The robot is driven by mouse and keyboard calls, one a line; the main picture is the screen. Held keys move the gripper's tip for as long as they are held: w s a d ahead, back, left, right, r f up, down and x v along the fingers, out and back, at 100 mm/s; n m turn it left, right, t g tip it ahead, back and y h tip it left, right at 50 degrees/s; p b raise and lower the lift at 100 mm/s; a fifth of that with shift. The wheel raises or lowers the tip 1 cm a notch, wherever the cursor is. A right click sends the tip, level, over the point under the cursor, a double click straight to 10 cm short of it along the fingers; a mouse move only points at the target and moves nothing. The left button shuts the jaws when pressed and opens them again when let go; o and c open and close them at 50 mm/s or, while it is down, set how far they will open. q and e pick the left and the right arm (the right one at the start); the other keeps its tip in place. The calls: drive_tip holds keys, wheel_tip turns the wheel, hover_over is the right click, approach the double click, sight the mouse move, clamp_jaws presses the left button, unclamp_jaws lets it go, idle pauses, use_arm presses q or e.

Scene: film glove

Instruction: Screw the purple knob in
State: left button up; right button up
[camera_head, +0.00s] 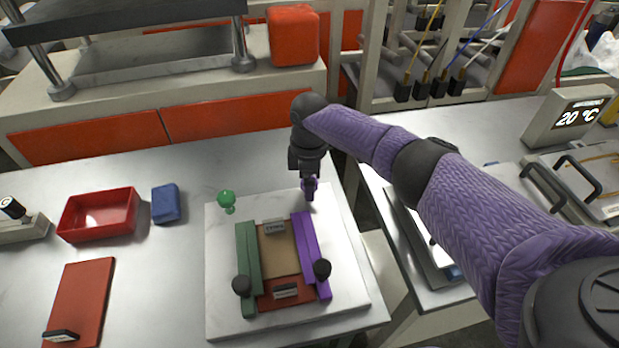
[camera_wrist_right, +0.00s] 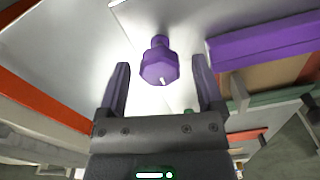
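The purple knob (camera_head: 310,186) stands at the far right part of the white board (camera_head: 345,280), just beyond the end of the purple bar (camera_head: 309,250). In the head view it is partly hidden by my right gripper (camera_head: 308,184), which points down over it. In the right wrist view the purple knob (camera_wrist_right: 159,66) sits between the two spread fingers of the right gripper (camera_wrist_right: 160,66), with a gap on each side. I cannot tell whether the knob is seated in a hole. My left gripper is not in view.
A green knob (camera_head: 227,199) stands at the board's far left, near the green bar (camera_head: 247,262). Two black balls (camera_head: 322,269) sit by the bars' near ends. A red tray (camera_head: 98,214), blue block (camera_head: 166,203) and red plate (camera_head: 80,302) lie left.

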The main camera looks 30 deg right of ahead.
clamp_jaws()
